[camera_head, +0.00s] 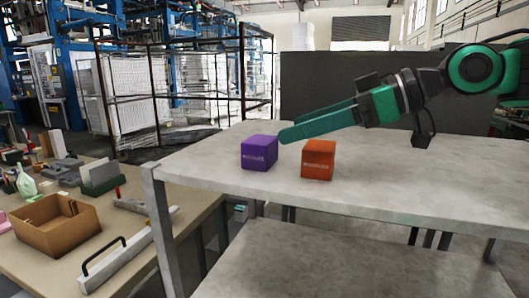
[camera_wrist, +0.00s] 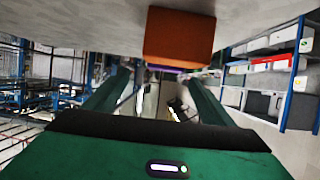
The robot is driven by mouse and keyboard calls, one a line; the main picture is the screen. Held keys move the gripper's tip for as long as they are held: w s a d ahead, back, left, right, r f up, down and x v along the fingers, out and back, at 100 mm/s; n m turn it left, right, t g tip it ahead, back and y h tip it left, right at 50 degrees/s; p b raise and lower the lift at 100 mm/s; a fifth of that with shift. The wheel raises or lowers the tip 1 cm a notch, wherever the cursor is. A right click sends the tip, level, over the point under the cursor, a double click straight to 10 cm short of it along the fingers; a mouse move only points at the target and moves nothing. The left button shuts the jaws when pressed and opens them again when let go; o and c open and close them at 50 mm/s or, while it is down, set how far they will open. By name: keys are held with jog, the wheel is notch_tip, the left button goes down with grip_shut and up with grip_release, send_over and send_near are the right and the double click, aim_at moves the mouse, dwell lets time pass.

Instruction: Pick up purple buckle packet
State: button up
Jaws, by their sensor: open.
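The purple buckle packet (camera_head: 259,153) is a small purple box with pale lettering, upright on the grey shelf top (camera_head: 400,170) near its left end. An orange box (camera_head: 318,160) of like size stands to its right, a gap apart. My gripper (camera_head: 290,129) is open and empty; its green fingers point left and slightly down, with the tips at about the height of the box tops, close to the purple packet's upper right. I cannot tell if they touch it. In the wrist view the orange box (camera_wrist: 179,37) hides most of the purple packet, leaving a thin purple strip (camera_wrist: 166,69).
A lower table at left holds a cardboard box (camera_head: 57,226), a long grey tool with a black handle (camera_head: 113,263) and other items. Wire cages (camera_head: 190,90) stand behind. The shelf top right of the orange box is clear.

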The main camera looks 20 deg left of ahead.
aim_at(265, 139)
jog(key=shift+s+x, duration=0.2)
jog(key=shift+x, duration=1.5)
jog(key=shift+s+x, duration=0.2)
jog(key=shift+x, duration=1.55)
jog(key=c, duration=1.2)
